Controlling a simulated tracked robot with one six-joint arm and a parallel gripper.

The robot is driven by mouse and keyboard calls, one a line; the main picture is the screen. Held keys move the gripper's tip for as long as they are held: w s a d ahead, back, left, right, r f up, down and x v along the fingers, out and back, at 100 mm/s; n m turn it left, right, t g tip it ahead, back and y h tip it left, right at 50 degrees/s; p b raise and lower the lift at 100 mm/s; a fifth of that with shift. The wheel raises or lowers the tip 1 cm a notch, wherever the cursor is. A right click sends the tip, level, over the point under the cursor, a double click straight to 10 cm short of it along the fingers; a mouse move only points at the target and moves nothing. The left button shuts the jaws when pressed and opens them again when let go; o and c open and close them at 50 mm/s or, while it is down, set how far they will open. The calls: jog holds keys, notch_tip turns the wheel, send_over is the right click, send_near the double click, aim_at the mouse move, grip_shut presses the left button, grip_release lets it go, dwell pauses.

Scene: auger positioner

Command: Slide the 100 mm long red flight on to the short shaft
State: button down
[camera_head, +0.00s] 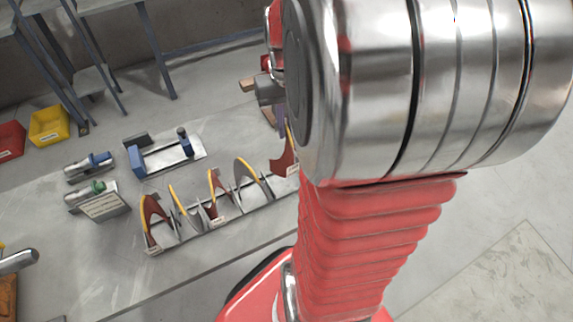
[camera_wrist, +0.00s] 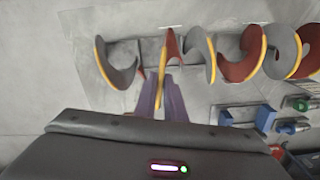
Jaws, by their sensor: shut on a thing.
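My gripper (camera_wrist: 160,82) has two purple fingers, shut around a red flight (camera_wrist: 173,46) with a yellow edge; the edge runs between them. The flight appears still in the row on the rack; whether it touches the rack is unclear. In the head view my arm covers most of the gripper, and part of this red flight (camera_head: 284,157) shows at the row's right end. Two short cylinders lie at the left, one with a blue part (camera_head: 98,159), one with a green part (camera_head: 97,187). I cannot tell which is the short shaft. The flight lengths are not readable.
Close on both sides of the held flight stand grey flights (camera_wrist: 114,66) (camera_wrist: 201,58), with more red and grey ones along the rack. A blue fixture on a metal plate (camera_head: 165,158) stands behind the row. Yellow (camera_head: 49,126) and red (camera_head: 10,141) bins are at far left.

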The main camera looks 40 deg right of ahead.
jog(key=shift+r, duration=1.55)
